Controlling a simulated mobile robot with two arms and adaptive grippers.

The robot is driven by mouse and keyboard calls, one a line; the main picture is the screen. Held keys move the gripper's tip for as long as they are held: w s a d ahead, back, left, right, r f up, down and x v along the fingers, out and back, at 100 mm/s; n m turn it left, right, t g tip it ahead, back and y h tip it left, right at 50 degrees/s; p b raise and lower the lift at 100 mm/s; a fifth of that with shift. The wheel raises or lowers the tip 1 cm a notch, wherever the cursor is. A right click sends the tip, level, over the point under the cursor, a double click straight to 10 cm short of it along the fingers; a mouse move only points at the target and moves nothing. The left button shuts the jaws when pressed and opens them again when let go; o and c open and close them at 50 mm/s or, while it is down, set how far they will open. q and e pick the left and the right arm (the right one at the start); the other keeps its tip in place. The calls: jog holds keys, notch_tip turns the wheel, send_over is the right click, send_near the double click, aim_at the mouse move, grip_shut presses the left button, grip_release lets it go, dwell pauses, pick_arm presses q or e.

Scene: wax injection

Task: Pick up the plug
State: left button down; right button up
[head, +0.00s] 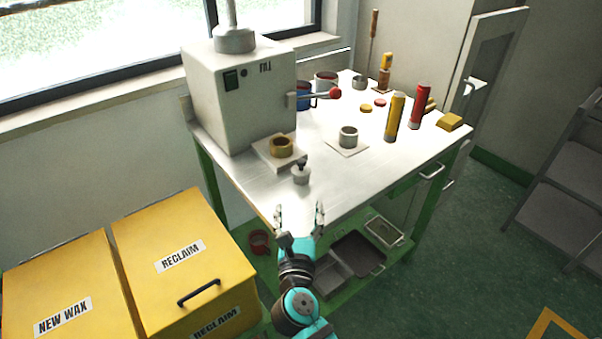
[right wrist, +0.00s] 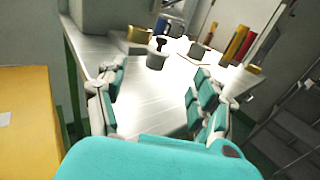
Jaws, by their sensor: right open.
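The plug (head: 300,173) looks like a small pale cylinder with a dark knob on top. It stands upright on the metal table (head: 250,185), in front of the white machine. It also shows in the right wrist view (right wrist: 157,54), beyond my fingers and between them. My right gripper (head: 300,215) is open and empty at the table's front edge, short of the plug and apart from it. In the right wrist view its teal fingers (right wrist: 155,95) are spread wide. My left gripper is not in view.
The white machine (head: 240,100) with a red-knobbed lever (head: 334,93) stands behind the plug. A brass ring (head: 281,147) sits on a pad beside it, and a grey ring (head: 348,137) to the right. Yellow (head: 395,117) and red (head: 420,106) tubes stand farther right. Yellow bins (head: 185,250) are at left.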

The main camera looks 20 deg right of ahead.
send_near(301, 167)
jog(key=x, duration=0.5)
jog(key=shift+w+r+p, duration=0.2)
jog(key=shift+p, duration=0.1)
jog(key=shift+f+x, duration=0.2)
jog(key=shift+x, duration=2.4)
jog(key=shift+c, duration=0.4)
grip_shut()
